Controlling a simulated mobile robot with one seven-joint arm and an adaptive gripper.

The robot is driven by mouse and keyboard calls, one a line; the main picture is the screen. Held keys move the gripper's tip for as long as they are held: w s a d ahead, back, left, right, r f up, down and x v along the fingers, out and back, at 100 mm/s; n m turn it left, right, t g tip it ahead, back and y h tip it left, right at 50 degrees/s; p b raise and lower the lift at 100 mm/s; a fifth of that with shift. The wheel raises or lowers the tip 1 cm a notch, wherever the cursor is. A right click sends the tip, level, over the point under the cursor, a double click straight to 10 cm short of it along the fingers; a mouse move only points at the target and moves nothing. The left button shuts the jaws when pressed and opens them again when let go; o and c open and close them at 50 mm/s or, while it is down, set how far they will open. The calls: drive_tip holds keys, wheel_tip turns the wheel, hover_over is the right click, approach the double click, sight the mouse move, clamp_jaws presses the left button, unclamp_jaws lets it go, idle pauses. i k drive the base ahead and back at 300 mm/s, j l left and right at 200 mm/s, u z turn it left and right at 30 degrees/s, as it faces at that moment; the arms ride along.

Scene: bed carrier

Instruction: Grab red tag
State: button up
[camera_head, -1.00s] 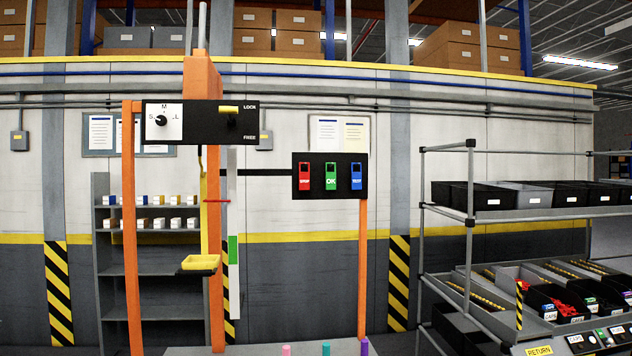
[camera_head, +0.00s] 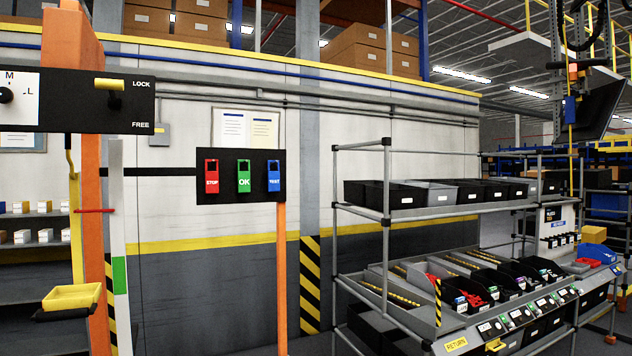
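The red tag (camera_head: 211,175), marked STOP, hangs on the left of a black board (camera_head: 258,187). A green OK tag (camera_head: 243,175) hangs in the middle and a blue TEST tag (camera_head: 273,175) on the right. The board is held on an orange post (camera_head: 282,260) in front of the wall. Nothing covers the red tag. My gripper does not show in the head view.
On the left is an orange frame (camera_head: 94,200) with a LOCK/FREE panel (camera_head: 125,105) and a yellow tray (camera_head: 72,298). On the right stands a grey rack (camera_head: 388,190) with black bins and a RETURN label (camera_head: 456,343). Boxes sit high at the back.

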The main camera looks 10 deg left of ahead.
sight(211, 176)
drive_tip(key=i+j+z, duration=0.2)
drive_tip(key=j, duration=0.15)
drive_tip(key=i+j+z, duration=0.2)
drive_tip(key=j, duration=0.15)
drive_tip(key=i+j, duration=0.1)
drive_tip(key=j, duration=0.25)
drive_tip(key=i+j+z, duration=0.15)
drive_tip(key=j, duration=0.2)
